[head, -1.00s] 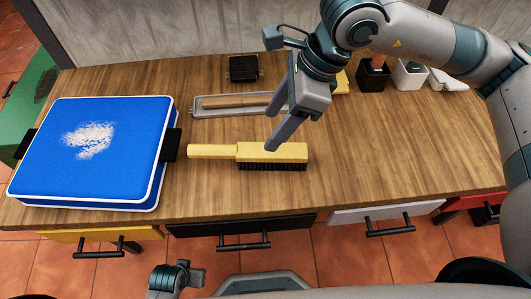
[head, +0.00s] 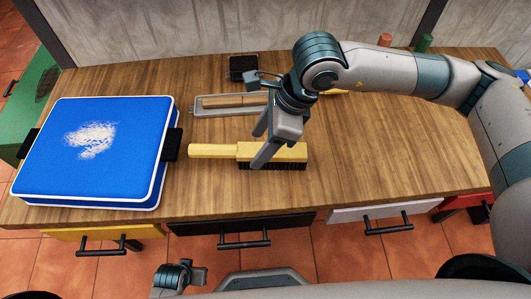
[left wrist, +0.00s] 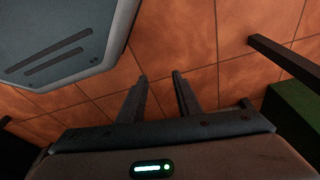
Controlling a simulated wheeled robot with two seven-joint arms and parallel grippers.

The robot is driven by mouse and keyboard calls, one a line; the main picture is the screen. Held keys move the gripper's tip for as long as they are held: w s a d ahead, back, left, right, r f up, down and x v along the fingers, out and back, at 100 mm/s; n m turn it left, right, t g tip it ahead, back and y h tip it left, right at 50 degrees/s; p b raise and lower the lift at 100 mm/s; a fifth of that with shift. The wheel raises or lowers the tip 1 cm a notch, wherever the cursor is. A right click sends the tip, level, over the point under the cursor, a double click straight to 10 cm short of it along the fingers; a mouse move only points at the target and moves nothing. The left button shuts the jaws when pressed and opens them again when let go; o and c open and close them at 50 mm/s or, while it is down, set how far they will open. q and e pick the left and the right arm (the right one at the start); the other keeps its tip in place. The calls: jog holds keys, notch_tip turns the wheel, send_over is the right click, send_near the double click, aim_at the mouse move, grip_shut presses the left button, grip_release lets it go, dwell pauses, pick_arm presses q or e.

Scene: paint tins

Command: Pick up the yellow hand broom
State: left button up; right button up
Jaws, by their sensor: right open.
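The yellow hand broom (head: 214,151) lies on the wooden table, its handle pointing left and its dark bristles along the front edge of the block. My right gripper (head: 257,148) is open over the broom's block, one finger on the far side and one in front in the picture. It hides part of the block, and I cannot tell whether the fingers touch it. My left gripper (left wrist: 160,75) shows in the left wrist view with its fingers apart and nothing between them, above the tiled floor.
A large blue case (head: 60,170) with black handles stands left of the broom. Behind the broom are a grey tray (head: 205,111) holding a wooden-looking piece and a small black item (head: 243,68). The wooden table (head: 390,150) is clear to the right.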

aim_at(255, 149)
jog(key=x, duration=0.1)
jog(key=p+x, duration=0.1)
jog(key=x, duration=0.1)
jog(key=shift+w+f, duration=0.25)
jog(key=shift+f, duration=0.05)
jog(key=shift+a+f, duration=0.25)
jog(key=shift+f, duration=0.35)
pick_arm(q)
jog(key=f, duration=0.1)
jog(key=s+f, duration=0.1)
jog(key=f, duration=0.1)
jog(key=shift+s+a+f, duration=0.15)
jog(key=shift+s+a, duration=0.05)
jog(key=shift+s, duration=0.1)
pick_arm(e)
jog(key=c, duration=1.3)
jog(key=shift+c, duration=0.2)
jog(key=shift+r, duration=0.15)
